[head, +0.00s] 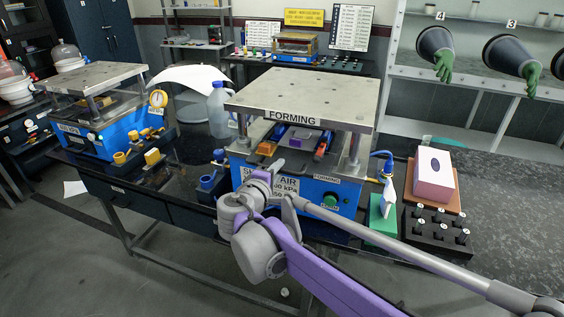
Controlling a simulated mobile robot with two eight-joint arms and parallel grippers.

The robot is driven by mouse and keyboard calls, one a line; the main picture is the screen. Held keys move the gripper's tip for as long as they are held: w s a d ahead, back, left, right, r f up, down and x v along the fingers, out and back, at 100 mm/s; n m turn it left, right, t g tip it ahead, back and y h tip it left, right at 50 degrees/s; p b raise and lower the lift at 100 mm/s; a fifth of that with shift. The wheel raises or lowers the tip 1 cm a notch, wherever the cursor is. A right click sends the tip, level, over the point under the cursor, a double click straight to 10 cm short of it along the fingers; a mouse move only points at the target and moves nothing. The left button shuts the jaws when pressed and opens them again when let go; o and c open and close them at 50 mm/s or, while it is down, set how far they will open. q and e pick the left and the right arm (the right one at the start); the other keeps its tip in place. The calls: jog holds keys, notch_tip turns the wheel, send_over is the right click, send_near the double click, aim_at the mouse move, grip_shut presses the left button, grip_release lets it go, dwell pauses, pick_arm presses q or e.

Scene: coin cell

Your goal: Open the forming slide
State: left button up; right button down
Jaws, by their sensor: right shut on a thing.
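The FORMING press (300,88) stands on the dark bench in the middle of the head view, with a metal top plate on posts over a blue base. The forming slide (302,134) sits under the plate, with a purple-grey piece between blue and red rails. My right gripper (272,172) is at the front of the press, just below the slide opening. It is shut on what looks like the front of the forming slide; its fingertips and the grasped part are mostly hidden by my wrist. My left gripper is out of view.
A second press (98,78) and a plastic jug (218,108) are to the left.

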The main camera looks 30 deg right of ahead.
jog(key=f+v, duration=0.2)
jog(key=v, duration=0.7)
jog(key=f+p+v, duration=0.1)
jog(key=f+v, duration=0.1)
jog(key=v, duration=0.8)
jog(key=shift+s+a, duration=0.3)
jog(key=shift+s, duration=0.15)
jog(key=c, duration=0.8)
grip_release()
jog(key=shift+c, duration=0.2)
jog(key=shift+a, duration=0.1)
jog(key=v, duration=1)
jog(key=shift+s+a, duration=0.2)
jog(key=shift+s, duration=0.1)
jog(key=shift+r, duration=0.1)
